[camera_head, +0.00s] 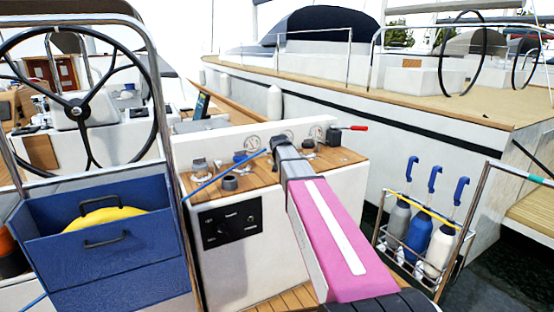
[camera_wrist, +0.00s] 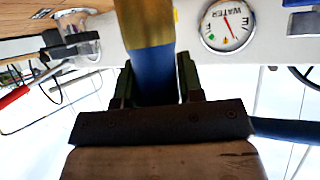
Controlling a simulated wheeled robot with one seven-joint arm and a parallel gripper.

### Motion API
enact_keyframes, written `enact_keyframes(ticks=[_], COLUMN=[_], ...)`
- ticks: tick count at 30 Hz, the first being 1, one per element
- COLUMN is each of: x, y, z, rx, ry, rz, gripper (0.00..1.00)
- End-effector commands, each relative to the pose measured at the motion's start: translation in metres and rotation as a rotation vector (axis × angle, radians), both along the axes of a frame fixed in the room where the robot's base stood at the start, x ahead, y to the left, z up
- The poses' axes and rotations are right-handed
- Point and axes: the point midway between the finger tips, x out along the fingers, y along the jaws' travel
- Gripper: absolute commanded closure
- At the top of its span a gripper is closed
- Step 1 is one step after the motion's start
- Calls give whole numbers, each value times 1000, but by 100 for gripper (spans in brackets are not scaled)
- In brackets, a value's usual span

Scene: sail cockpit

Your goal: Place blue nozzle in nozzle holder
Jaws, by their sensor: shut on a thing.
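The blue nozzle (camera_wrist: 155,72) has a blue body and a brass-coloured section, and is between my gripper's fingers (camera_wrist: 156,82) in the wrist view. My gripper is shut on it. In the head view my gripper (camera_head: 281,143) is above the wood-topped console, largely hidden by my wrist, and the nozzle cannot be made out there. A blue hose (camera_head: 222,175) runs from the gripper down to the left. A dark round ring-like fitting (camera_head: 229,183) stands on the console top, left of the gripper. I cannot tell which fitting is the nozzle holder.
Metal fittings (camera_head: 199,164) and a small blue-topped fitting (camera_head: 240,156) stand on the console. A red-tipped lever (camera_head: 358,128) is at right. A water gauge (camera_wrist: 228,24) is close in the wrist view. A blue box (camera_head: 105,260) and bottle rack (camera_head: 462,245) flank the console.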

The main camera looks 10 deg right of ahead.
Motion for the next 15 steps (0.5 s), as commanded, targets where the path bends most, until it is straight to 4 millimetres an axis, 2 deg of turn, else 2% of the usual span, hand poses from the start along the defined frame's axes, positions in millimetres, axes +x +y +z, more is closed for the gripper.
enact_keyframes(ticks=[5, 12, 15], x=[-1, -1, 0], y=[-3, -3, -3], z=[-8, -37, -42], rx=[0, -1, -1], ry=[1, 1, 0], rz=[0, 0, 0], gripper=[96, 96, 96])
